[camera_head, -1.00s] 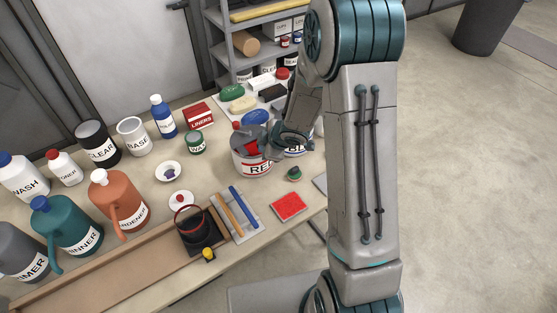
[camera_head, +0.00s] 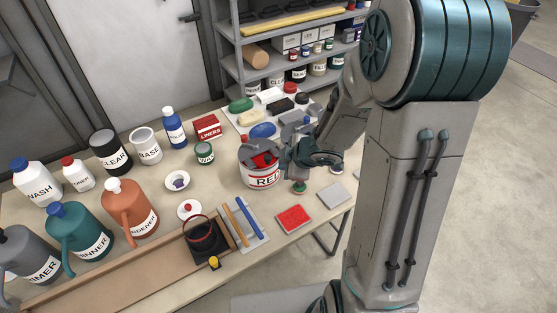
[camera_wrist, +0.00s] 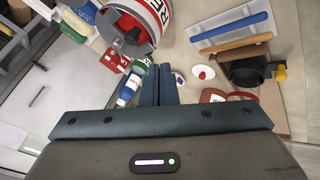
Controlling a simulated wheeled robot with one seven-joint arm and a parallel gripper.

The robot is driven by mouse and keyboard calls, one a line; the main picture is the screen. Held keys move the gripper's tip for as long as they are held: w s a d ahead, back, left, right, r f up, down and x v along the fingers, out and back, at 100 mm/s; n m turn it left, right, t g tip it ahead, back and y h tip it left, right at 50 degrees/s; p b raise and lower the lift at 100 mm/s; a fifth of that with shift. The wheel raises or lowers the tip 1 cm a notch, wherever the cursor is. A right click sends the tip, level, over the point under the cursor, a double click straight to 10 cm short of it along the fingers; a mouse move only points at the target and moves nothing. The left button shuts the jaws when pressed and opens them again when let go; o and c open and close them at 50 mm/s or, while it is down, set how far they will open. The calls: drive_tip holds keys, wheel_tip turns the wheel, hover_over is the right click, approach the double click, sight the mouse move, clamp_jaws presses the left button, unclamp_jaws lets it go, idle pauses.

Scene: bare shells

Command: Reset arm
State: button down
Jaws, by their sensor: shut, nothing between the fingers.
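My gripper (camera_wrist: 162,75) shows in the wrist view with its two dark fingers together and nothing between them. In the head view my wrist (camera_head: 318,155) is by the right side of the can marked RED (camera_head: 261,178); the fingertips are hard to make out there. The RED can also shows at the top of the wrist view (camera_wrist: 149,14), ahead of the fingers and apart from them in that picture. My arm is bent, its large links filling the right of the head view.
The table holds several bottles and jugs, such as an orange jug (camera_head: 129,212), at left. A loaded shelf (camera_head: 232,65) stands behind.

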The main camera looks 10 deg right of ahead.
drive_tip(key=shift+s+d+r, duration=0.1)
drive_tip(key=shift+r, duration=0.05)
drive_tip(key=s+d+r+m+t+h+b, duration=0.1)
drive_tip(key=s+d+r+m+h+b, duration=0.15)
drive_tip(key=d+r+m+h, duration=0.5)
drive_tip(key=s+a+r+m+g+y, duration=0.1)
drive_tip(key=s+r+m, duration=0.2)
drive_tip(key=s, duration=0.4)
drive_tip(key=s+a+r+m+g+y, duration=0.2)
drive_tip(key=s+m, duration=0.3)
drive_tip(key=s, duration=0.3)
drive_tip(key=shift+v, duration=0.85)
drive_tip(key=shift+a+y, duration=0.1)
drive_tip(key=shift+y, duration=0.15)
